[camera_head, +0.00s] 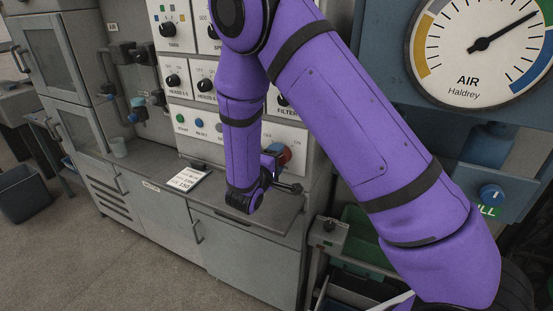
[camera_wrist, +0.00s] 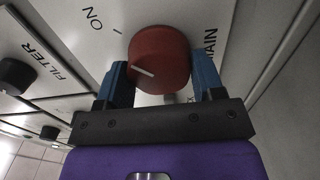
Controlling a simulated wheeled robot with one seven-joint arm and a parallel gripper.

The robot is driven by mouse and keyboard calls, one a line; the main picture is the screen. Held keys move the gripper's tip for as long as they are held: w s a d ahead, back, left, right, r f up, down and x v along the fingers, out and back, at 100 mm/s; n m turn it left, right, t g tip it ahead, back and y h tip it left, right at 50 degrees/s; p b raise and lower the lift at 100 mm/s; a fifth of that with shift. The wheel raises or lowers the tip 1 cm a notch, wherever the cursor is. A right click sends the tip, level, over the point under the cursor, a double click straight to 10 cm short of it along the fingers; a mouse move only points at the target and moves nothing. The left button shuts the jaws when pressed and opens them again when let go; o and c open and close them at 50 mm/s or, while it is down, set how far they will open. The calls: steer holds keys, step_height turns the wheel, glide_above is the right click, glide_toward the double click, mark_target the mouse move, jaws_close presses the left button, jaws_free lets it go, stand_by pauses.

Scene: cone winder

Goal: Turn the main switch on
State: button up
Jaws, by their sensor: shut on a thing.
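The main switch is a red round knob (camera_wrist: 160,58) on a pale panel, marked MAIN at its right and ON at its upper left in the wrist view. Its short white pointer line lies toward the left side of the knob face and is not lined up with the tick beside ON. My gripper (camera_wrist: 162,85) is shut on the knob, with one blue finger on each side. In the head view the red knob (camera_head: 285,155) shows partly, behind my gripper (camera_head: 275,160).
The FILTER knob (camera_wrist: 16,76) is left of the switch in the wrist view. A ledge (camera_head: 225,206) with a paper card (camera_head: 187,179) runs below the panel.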

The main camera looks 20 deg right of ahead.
steer(key=shift+s+f, duration=0.1)
steer(key=shift+f, duration=0.05)
stand_by(0.3)
steer(key=o, duration=0.9)
steer(key=v, duration=1)
steer(key=shift+s+a, duration=0.25)
steer(key=shift+a, duration=0.05)
steer(key=s+d+r+m+g+y, duration=0.1)
steer(key=s+d+r+m+g, duration=0.3)
steer(key=s+d+r+g, duration=0.25)
steer(key=s+d+r+m+g, duration=0.3)
steer(key=s+d+r+g, duration=0.15)
steer(key=d+r, duration=0.4)
steer(key=s+r+t+y, duration=0.1)
steer(key=s+r+y, duration=0.2)
steer(key=s+y, duration=0.1)
steer(key=s+r+m+t+y, duration=0.1)
steer(key=s+r+y, duration=0.3)
steer(key=s, duration=0.1)
steer(key=s+r+m+t+y, duration=0.1)
steer(key=s+r+y, duration=0.2)
steer(key=s, duration=0.2)
steer(key=shift+s+a+r+t+y, duration=0.15)
steer(key=shift+s+r+t+y, duration=0.15)
steer(key=shift+r+y, duration=0.1)
